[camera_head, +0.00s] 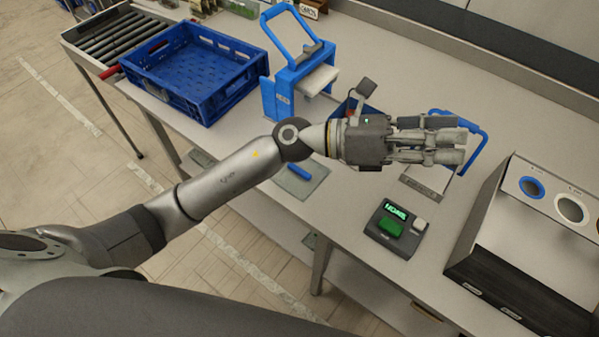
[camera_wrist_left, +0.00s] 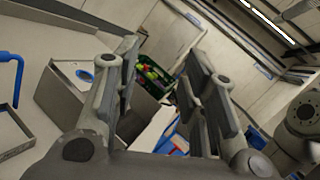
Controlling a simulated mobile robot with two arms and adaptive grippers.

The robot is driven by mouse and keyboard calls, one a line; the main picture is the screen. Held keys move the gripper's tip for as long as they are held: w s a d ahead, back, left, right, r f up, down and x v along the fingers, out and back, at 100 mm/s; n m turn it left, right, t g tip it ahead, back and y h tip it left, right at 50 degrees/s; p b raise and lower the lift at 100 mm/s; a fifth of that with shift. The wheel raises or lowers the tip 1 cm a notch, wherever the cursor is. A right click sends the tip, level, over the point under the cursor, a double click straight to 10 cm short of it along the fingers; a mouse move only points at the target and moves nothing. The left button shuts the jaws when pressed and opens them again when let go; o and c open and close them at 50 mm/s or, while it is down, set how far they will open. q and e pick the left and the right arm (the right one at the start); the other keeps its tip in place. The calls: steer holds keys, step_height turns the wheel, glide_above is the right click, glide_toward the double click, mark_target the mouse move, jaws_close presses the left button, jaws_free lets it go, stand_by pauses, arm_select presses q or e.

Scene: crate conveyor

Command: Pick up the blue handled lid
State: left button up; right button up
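The lid's blue handle (camera_head: 478,143) shows in the head view as an arch, partly hidden behind my left gripper (camera_head: 464,142). A grey flat piece (camera_head: 428,180), which looks like the lid's plate, lies on the table below the gripper. The blue handle (camera_wrist_left: 14,70) also shows at the left edge of the left wrist view, outside the fingers. In that view my left gripper (camera_wrist_left: 165,88) has its fingers apart with nothing between them. My right gripper is not in view.
A blue crate (camera_head: 160,92) stands at the upper left by a roller conveyor (camera_head: 108,42). A blue stand (camera_head: 268,98), a device with a green display (camera_head: 378,240) and a box with round holes (camera_head: 548,235) stand on the table. Some table between device and box is clear.

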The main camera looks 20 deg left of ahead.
arm_select(q)
step_height(320, 180, down, 8)
steer(key=s+m+g+y, duration=0.1)
steer(key=m+g+y, duration=0.3)
steer(key=m+y, duration=0.15)
steer(key=m+y+p, duration=0.2)
steer(key=m+y, duration=0.4)
steer(key=y, duration=0.9)
glide_above(299, 169)
steer(key=shift+t+h, duration=0.25)
steer(key=shift+t, duration=0.15)
steer(key=f, duration=1.5)
steer(key=shift+s, duration=0.4)
steer(key=shift+f, duration=0.3)
steer(key=shift+w+f+p, duration=0.1)
steer(key=shift+f+p, duration=0.45)
steer(key=f, duration=0.1)
steer(key=f+p, duration=0.1)
steer(key=f, duration=0.1)
steer(key=shift+w+d+f+p, duration=0.1)
steer(key=shift+w+f+p, duration=0.1)
steer(key=shift+p, duration=0.1)
steer(key=shift+f, duration=0.4)
